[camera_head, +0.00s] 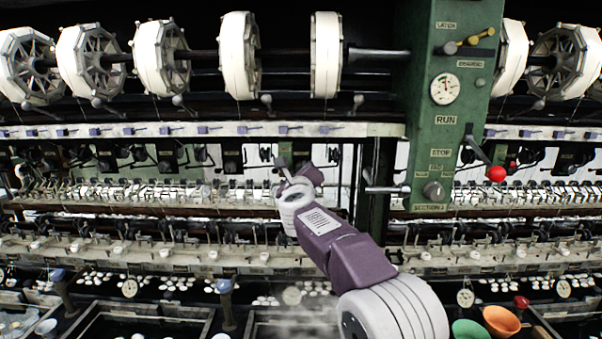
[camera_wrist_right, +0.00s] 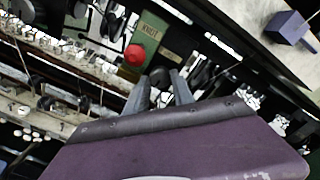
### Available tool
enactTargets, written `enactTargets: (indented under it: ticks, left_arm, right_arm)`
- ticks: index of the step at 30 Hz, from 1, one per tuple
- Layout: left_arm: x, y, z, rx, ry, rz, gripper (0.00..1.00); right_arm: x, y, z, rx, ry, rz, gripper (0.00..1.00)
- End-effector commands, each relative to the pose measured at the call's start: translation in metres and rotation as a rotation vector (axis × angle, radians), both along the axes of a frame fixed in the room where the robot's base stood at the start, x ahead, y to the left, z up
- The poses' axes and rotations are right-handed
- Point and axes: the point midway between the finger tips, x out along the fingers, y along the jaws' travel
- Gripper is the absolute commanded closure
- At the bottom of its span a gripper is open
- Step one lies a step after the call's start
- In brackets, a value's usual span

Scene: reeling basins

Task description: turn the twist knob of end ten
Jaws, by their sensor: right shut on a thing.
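My right arm reaches up from the lower right of the head view. Its gripper (camera_head: 283,166) is at the row of reeling ends under the pale rail. In the right wrist view the two grey fingers of this gripper (camera_wrist_right: 161,90) stand on either side of a small dark knob (camera_wrist_right: 159,76) and are shut on it. A red button (camera_wrist_right: 134,55) and a green plate marked KNOT (camera_wrist_right: 150,32) are beside it. I cannot read the end's number. In the head view the knob is hidden by the gripper. My left gripper is not in view.
A green control column (camera_head: 447,110) with a dial and a red-ended lever (camera_head: 496,174) stands right of my arm. White reels (camera_head: 326,55) hang above. A pale rail (camera_head: 200,130) with blue blocks runs over the ends. Basins and coloured bowls (camera_head: 502,321) lie below.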

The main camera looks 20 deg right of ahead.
Motion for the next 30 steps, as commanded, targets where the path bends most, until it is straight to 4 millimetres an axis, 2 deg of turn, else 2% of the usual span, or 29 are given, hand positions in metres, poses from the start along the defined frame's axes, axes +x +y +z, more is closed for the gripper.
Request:
enactTargets:
  ticks: [1, 8, 9, 10, 20, 24, 30]
  left_arm:
    - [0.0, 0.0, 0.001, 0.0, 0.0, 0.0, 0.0]
    - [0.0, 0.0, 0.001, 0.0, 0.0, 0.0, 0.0]
    - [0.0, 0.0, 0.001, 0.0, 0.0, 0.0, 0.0]
    - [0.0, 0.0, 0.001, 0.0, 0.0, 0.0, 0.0]
    - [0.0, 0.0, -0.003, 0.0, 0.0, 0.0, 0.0]
    - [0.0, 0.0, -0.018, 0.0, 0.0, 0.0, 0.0]
    - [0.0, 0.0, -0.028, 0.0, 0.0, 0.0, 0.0]
  right_arm:
    - [-0.001, -0.001, 0.007, -0.002, -0.011, -0.002, 1.0]
    - [-0.001, -0.001, 0.007, -0.002, -0.011, -0.002, 1.0]
    - [-0.001, -0.001, 0.007, -0.002, -0.011, -0.002, 0.66]
    - [-0.001, -0.001, 0.007, -0.002, -0.011, -0.002, 0.62]
    - [-0.005, 0.001, 0.002, -0.002, -0.006, -0.001, 0.62]
    - [-0.03, 0.009, -0.001, -0.001, -0.007, 0.003, 0.62]
    - [-0.07, 0.021, 0.002, -0.001, -0.008, 0.002, 0.62]
